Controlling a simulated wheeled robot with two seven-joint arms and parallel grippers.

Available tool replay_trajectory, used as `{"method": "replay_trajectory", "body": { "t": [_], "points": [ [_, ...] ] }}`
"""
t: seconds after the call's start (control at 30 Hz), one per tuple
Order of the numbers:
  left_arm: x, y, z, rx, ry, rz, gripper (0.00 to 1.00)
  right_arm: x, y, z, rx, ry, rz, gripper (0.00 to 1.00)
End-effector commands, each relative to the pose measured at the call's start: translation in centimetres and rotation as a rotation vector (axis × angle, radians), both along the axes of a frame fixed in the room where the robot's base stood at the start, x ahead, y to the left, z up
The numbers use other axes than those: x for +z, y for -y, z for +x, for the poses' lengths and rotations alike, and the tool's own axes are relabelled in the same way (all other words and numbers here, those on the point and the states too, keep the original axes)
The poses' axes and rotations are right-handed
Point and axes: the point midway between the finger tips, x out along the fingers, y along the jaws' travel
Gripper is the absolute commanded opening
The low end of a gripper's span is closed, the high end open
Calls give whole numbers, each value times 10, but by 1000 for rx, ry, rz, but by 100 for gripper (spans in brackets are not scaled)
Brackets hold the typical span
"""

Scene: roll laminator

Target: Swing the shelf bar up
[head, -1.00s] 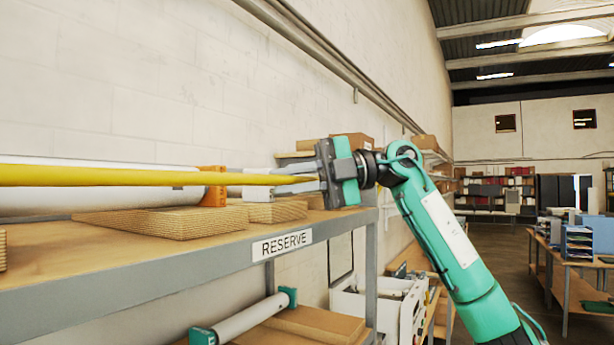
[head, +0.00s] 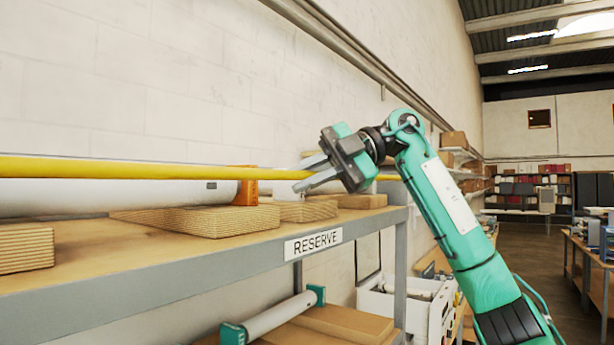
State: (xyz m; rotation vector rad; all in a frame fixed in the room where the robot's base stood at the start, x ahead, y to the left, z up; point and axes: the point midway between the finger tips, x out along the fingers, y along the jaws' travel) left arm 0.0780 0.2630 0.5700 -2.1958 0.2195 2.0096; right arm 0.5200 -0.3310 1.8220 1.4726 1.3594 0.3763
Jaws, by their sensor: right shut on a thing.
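The shelf bar (head: 150,171) is a long yellow bar. The bar's left end is out of view. My left gripper is not in view.
The shelf (head: 180,248) has a grey front edge with a RESERVE label (head: 313,243). Below are a roller with green ends (head: 275,317) and a white bin (head: 405,308). The aisle at right is open.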

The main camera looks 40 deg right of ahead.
Motion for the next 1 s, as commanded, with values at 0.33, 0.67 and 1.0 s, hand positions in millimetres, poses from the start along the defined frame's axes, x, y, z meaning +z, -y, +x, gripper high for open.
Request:
{"method": "replay_trajectory", "body": {
  "t": [0.33,0.67,1.0],
  "points": [
    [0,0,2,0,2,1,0,0,0,0,0,0,1,36],
    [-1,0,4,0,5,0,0,1,3,-1,0,0,1,36],
    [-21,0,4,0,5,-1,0,23,53,-19,-1,4,5,36]
  ]
}}
